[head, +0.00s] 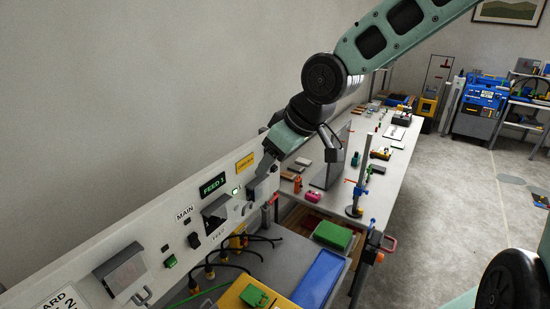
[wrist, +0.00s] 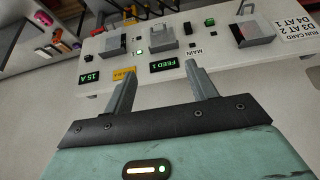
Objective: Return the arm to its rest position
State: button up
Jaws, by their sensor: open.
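My arm reaches in from the upper right of the head view, and my gripper (head: 258,183) points down in front of the white control panel (head: 150,226). In the wrist view the two fingers of my gripper (wrist: 160,75) stand well apart with nothing between them. The panel (wrist: 225,50) shows upside down beyond the fingertips. A green-lit FEED 1 display (head: 213,185) is to the left of the gripper in the head view. I cannot tell whether a fingertip touches the panel.
Below the panel are a blue tray (head: 318,280), a green box (head: 333,235) and black cables with yellow plugs. A long bench (head: 395,160) with small items and a blue-and-red stand (head: 359,190) runs behind. Grey floor (head: 455,200) lies open at right.

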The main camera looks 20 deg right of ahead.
dwell(0.4)
jog(key=s+a+f+g+h+b, duration=0.1)
jog(key=s+a+f+g+b, duration=0.1)
jog(key=s+f+b, duration=0.8)
jog(key=s+a+f+g+h+b, duration=0.2)
jog(key=s+f+b, duration=0.9)
jog(key=s+f, duration=0.3)
jog(key=shift+s+f+n+g, duration=0.3)
jog(key=shift+f+g, duration=0.1)
jog(key=shift+f, duration=0.5)
